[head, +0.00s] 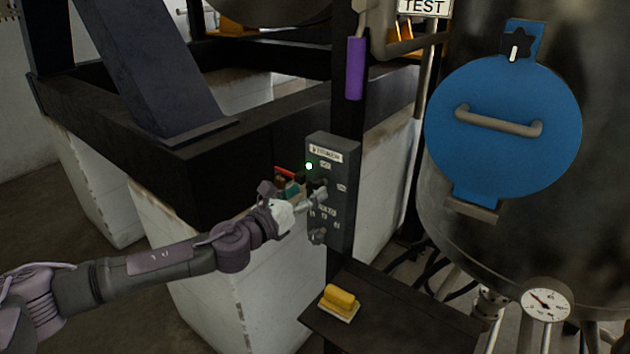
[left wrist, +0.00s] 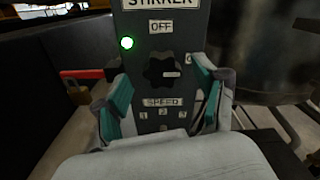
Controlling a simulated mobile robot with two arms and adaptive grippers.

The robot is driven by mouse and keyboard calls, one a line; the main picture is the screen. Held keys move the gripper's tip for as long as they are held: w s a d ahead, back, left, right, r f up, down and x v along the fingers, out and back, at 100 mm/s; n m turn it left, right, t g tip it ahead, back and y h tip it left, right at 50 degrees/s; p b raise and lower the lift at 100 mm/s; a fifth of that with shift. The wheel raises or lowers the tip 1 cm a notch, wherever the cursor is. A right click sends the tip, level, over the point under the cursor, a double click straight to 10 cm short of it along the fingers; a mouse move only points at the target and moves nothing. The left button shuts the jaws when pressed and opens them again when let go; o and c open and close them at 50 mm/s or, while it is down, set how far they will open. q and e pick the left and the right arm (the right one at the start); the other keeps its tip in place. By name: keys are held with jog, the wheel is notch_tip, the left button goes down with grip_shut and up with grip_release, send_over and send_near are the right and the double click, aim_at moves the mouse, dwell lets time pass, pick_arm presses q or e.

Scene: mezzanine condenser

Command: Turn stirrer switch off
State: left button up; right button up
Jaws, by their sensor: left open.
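The stirrer control box (head: 338,175) is a grey panel on a dark post, with a lit green lamp (head: 309,166). In the left wrist view the panel (left wrist: 190,25) reads STIRRER, with OFF above a black star-shaped knob (left wrist: 163,72) and SPEED below it. The knob's white mark points right, away from the OFF label. My left gripper (head: 308,192) is at the front of the box. In the left wrist view its open fingers (left wrist: 162,95) stand on either side of the knob, slightly below it. I cannot tell if they touch it. My right gripper is not in view.
A second knob (head: 318,236) sits lower on the box. A small shelf (head: 400,318) below holds a yellow-handled brush (head: 340,300). A large metal vessel with a blue round hatch (head: 505,130) stands right.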

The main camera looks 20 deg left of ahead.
aim_at(313, 189)
pick_arm(q)
jog(key=shift+x, duration=1.2)
jog(key=shift+w+d, duration=0.25)
jog(key=shift+w, duration=0.15)
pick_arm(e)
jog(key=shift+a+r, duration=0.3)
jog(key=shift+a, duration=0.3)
pick_arm(q)
jog(key=c, duration=1.1)
jog(key=shift+c, duration=0.2)
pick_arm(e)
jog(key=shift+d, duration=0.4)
